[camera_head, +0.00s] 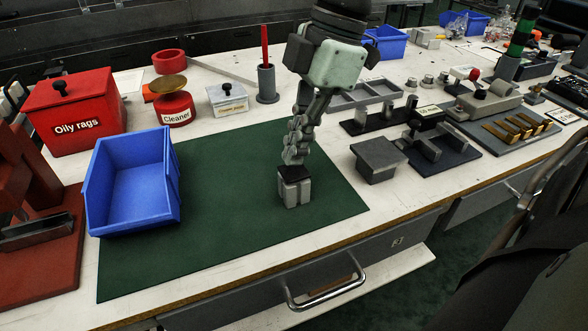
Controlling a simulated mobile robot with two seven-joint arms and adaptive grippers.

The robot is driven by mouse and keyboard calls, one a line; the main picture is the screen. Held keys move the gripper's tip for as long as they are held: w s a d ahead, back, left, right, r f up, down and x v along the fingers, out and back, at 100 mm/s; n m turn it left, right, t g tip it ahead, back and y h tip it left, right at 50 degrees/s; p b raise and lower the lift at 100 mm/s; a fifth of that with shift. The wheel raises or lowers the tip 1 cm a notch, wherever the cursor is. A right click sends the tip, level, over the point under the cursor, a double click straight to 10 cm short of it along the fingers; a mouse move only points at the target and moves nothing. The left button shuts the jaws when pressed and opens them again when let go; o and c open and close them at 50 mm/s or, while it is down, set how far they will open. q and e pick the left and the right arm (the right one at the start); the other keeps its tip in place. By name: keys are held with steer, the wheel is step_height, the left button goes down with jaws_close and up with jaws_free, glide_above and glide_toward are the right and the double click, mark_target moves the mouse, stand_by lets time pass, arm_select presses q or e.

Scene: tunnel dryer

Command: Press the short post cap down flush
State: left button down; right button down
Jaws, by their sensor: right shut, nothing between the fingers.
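My right gripper (294,192) comes down from the top over the green mat (235,225). Its fingers are shut, point downward and hold nothing. I cannot tell whether the fingertips touch the mat. No thing can be made out for certain as the short post cap. Small grey round pieces (427,80) stand at the back right, well away from the gripper. A dark grey block with a wide flat top (378,158) stands right of the gripper, just off the mat. A dark fixture (440,150) with upright parts lies right of that block. My left gripper is not in view.
A blue bin (132,205) sits on the mat's left. A red Oily rags box (75,112), a Cleaner tin (174,108) and a grey cup with a red stick (267,85) stand behind. A drawer handle (325,292) juts from the front. The mat's middle is clear.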

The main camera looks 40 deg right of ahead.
steer(key=shift+f, duration=0.85)
stand_by(0.3)
steer(key=shift+s+f+p, duration=0.1)
steer(key=shift+f+p, duration=0.35)
steer(key=shift+p, duration=1.35)
stand_by(4.2)
steer(key=shift+r, duration=0.1)
steer(key=shift+r+p, duration=0.7)
steer(key=shift+r, duration=2.3)
